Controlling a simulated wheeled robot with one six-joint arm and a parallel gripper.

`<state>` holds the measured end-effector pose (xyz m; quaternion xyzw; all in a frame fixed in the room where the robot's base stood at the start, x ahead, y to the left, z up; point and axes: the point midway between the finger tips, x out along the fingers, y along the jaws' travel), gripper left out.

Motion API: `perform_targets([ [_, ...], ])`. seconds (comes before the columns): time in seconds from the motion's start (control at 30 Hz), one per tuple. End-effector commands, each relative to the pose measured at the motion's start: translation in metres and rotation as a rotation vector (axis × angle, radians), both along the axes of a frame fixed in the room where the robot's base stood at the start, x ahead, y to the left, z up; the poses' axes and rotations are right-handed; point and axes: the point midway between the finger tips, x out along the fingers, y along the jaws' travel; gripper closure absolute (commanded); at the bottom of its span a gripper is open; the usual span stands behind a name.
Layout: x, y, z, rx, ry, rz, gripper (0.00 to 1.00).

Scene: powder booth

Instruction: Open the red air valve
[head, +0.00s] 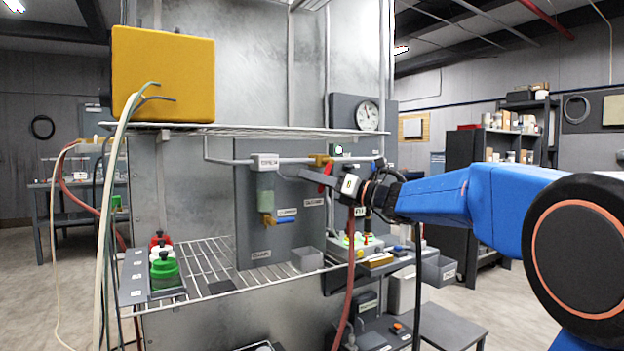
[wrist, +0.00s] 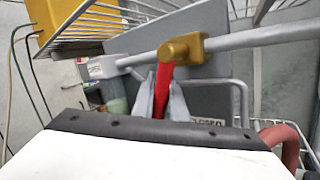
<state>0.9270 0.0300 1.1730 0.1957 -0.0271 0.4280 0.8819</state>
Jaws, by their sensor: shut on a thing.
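The red air valve handle (wrist: 164,80) hangs from a brass valve body (wrist: 181,49) on a grey horizontal pipe (wrist: 225,41). In the wrist view it points down, across the pipe's line. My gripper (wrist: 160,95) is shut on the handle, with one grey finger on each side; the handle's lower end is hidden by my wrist. In the head view the brass body (head: 320,160) sits on the pipe near the panel's right side, and a bit of the red handle (head: 327,170) shows beside my gripper (head: 314,177).
A filter unit with a greenish bowl (head: 265,188) and a blue lever (head: 285,220) stands left of the valve on the grey panel (head: 250,240). A wire shelf (head: 240,131) runs above, with a yellow box (head: 163,75). A red hose (head: 349,290) hangs below my wrist.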

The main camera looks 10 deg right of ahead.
Motion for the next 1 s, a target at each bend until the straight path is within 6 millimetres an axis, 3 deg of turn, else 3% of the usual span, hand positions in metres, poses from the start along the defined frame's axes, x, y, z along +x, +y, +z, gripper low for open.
perform_targets([
  [0.03,0.0,0.0,0.0,0.001,-0.001,0.0,1.0],
  [0.07,0.0,0.0,0.0,-0.001,-0.001,0.0,0.81],
  [0.1,0.0,0.0,0.0,-0.001,-0.001,0.0,0.71],
  [0.13,0.0,0.0,0.0,-0.001,-0.001,0.0,0.69],
  [0.57,-0.005,-0.008,-0.002,-0.002,0.0,-0.003,0.69],
  [1.0,-0.052,-0.064,-0.018,-0.001,0.001,-0.005,0.69],
])
